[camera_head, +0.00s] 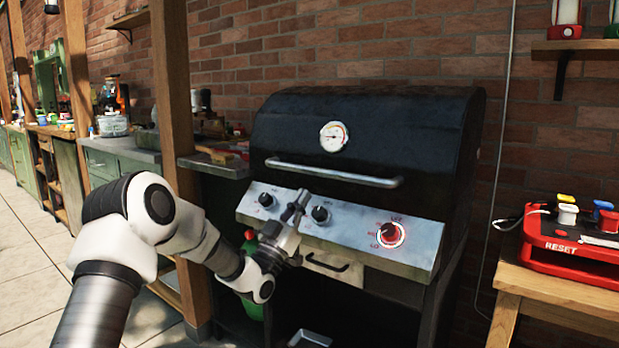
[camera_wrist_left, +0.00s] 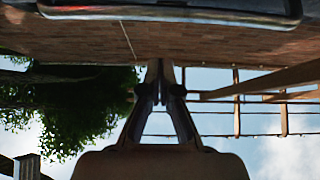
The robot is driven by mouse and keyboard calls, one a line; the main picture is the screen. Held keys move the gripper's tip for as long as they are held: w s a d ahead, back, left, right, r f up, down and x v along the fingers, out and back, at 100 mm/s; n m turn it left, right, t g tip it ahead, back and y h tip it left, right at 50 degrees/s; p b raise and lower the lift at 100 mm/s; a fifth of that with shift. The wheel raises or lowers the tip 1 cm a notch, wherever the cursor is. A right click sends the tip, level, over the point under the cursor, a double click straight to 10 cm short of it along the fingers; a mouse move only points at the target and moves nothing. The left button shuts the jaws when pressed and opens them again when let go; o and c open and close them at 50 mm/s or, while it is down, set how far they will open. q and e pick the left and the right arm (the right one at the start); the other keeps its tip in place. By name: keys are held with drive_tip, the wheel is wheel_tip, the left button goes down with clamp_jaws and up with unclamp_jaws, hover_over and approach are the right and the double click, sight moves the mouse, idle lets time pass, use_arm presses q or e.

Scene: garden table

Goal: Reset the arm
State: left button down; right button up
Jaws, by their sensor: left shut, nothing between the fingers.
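My left arm comes in from the left in the head view. Its gripper (camera_head: 297,207) is in front of the grill's control panel, between the left and middle knobs, pointing upward. The gripper is shut and empty. In the left wrist view the closed fingers (camera_wrist_left: 160,85) point up the picture, with brick wall, foliage and sky behind them. Whether the fingertips touch the panel cannot be told. My right gripper is in neither view.
The black grill (camera_head: 365,135) has a closed lid with a silver handle (camera_head: 333,173) and a red-lit knob (camera_head: 390,234). A red box marked RESET (camera_head: 575,250) stands on a wooden table (camera_head: 550,290) at right. A wooden post (camera_head: 172,100) stands left of the grill.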

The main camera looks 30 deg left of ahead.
use_arm(q)
drive_tip(key=d+f+m+g+h, duration=0.15)
drive_tip(key=d+f, duration=0.25)
drive_tip(key=f, duration=0.5)
drive_tip(key=d+f+g+h, duration=0.1)
drive_tip(key=d+f+g, duration=0.25)
drive_tip(key=f, duration=0.45)
drive_tip(key=s+d+f+g+y, duration=0.1)
drive_tip(key=s+d+f+g, duration=0.15)
drive_tip(key=f, duration=0.55)
drive_tip(key=s+d+f+n+g, duration=0.1)
drive_tip(key=s+d+f+g, duration=0.2)
drive_tip(key=f, duration=0.4)
drive_tip(key=s+d+f+g+y, duration=0.1)
drive_tip(key=s+d+f+g, duration=0.2)
drive_tip(key=f, duration=0.5)
drive_tip(key=s+d+f+g, duration=0.3)
drive_tip(key=s+f+g, duration=0.2)
drive_tip(key=s+f, duration=0.9)
drive_tip(key=s+a+n+g+y, duration=0.25)
drive_tip(key=s+g, duration=0.45)
drive_tip(key=s, duration=1.3)
wheel_tip(320, 180, up, 30)
drive_tip(key=s+p, duration=0.1)
drive_tip(key=p, duration=2.9)
drive_tip(key=shift+d+f+m, duration=0.15)
drive_tip(key=shift+d+m, duration=0.1)
drive_tip(key=shift+m, duration=0.05)
